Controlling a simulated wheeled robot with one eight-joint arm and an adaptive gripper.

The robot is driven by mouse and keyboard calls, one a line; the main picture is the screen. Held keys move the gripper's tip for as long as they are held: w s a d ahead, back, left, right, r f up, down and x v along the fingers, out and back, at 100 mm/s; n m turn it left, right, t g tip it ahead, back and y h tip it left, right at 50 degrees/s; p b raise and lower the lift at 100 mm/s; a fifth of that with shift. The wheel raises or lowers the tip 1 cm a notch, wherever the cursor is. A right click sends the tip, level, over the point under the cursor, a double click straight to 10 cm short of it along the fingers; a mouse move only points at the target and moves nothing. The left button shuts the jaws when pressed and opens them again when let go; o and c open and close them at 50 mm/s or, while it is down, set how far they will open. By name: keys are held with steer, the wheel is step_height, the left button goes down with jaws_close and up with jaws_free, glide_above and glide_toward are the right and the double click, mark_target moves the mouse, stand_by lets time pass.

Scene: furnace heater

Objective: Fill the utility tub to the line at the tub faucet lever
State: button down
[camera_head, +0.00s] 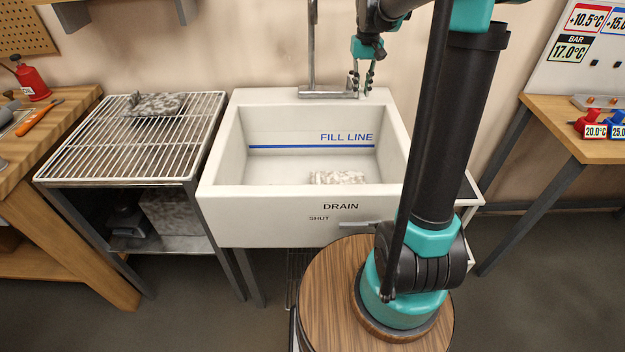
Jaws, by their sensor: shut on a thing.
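The white utility tub (220,190) stands in front of me, with a blue fill line (290,147) marked across its inner back wall. A speckled grey-white block (338,178) lies on the tub floor. I cannot make out any water in it. The grey faucet (312,50) rises behind the tub, with a horizontal base bar on the rear rim. My gripper (361,92) is at the right end of this bar, shut on the faucet lever (354,84), which the fingers partly hide. A drain handle (358,224) on the tub front sits beside the words DRAIN and SHUT.
A wooden bench (75,105) is at far left, and a wooden table (560,120) at right. My arm hides the tub's right side.

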steer(key=shift+w+d+n, duration=0.25)
steer(key=shift+d+n, duration=0.5)
steer(key=shift+d, duration=0.2)
steer(key=shift+w+d+n, duration=0.25)
steer(key=shift+d+n, duration=0.5)
steer(key=shift+d, duration=0.2)
steer(key=shift+w+d+n, duration=0.4)
steer(key=shift+d+n, duration=0.25)
steer(key=shift+d, duration=0.1)
steer(key=shift+w+d+n, duration=0.45)
steer(key=shift+d+n, duration=0.25)
steer(key=shift+w+d+n, duration=0.4)
steer(key=shift+d+n, duration=0.25)
steer(key=shift+d, duration=0.1)
steer(key=shift+w+d+n, duration=0.8)
steer(key=shift+d+n, duration=0.05)
steer(key=shift+n, duration=0.05)
stand_by(3.0)
